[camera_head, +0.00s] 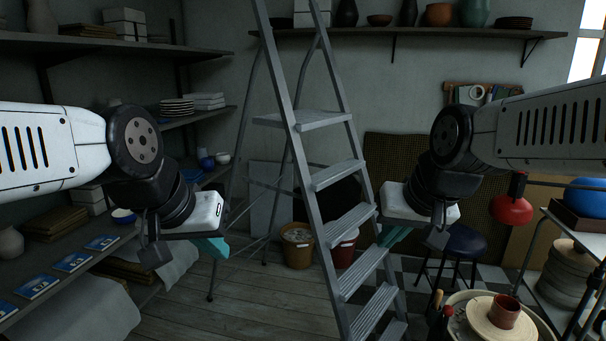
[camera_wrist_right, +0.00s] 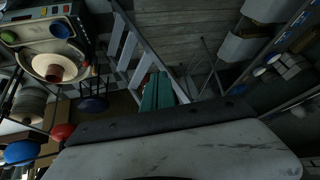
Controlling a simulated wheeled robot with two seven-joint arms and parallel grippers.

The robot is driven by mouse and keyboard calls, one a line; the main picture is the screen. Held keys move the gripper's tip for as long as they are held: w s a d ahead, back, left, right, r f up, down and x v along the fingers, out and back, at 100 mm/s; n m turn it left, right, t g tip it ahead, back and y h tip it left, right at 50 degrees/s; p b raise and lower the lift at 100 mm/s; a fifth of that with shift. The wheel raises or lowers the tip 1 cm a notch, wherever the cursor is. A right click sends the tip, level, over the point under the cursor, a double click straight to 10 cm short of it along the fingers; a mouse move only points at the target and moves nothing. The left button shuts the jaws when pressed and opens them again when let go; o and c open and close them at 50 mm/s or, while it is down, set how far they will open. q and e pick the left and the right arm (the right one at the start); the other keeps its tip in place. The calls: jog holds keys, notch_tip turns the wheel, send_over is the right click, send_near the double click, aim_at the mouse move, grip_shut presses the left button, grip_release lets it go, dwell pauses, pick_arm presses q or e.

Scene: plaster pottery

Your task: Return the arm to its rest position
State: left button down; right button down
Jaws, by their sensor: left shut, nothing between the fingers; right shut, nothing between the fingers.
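My left arm comes in from the left in the head view, and my left gripper (camera_head: 212,247) hangs at its end with teal fingers, shut and empty, in front of the shelving. My right arm comes in from the right, and my right gripper (camera_head: 392,236) is held at about the same height, just right of the ladder's upper steps in the picture. Its teal fingers (camera_wrist_right: 158,92) show in the right wrist view, closed together with nothing between them. Both grippers are in the air, and neither is seen touching anything.
A grey stepladder (camera_head: 349,223) stands between my arms. Shelving (camera_head: 160,122) with stacked ware is on the left. A pottery wheel with a reddish pot (camera_head: 505,312) is at lower right, near a dark stool (camera_head: 463,241) and a red ball-like object (camera_head: 512,209). Buckets (camera_head: 298,246) stand behind the ladder.

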jog(key=shift+s+a+r+n, duration=0.1)
jog(key=shift+s+a+n, duration=0.15)
jog(key=shift+s, duration=0.7)
jog(key=shift+s+a+r+n, duration=0.1)
jog(key=shift+s+a+n, duration=0.1)
jog(key=shift+s, duration=0.75)
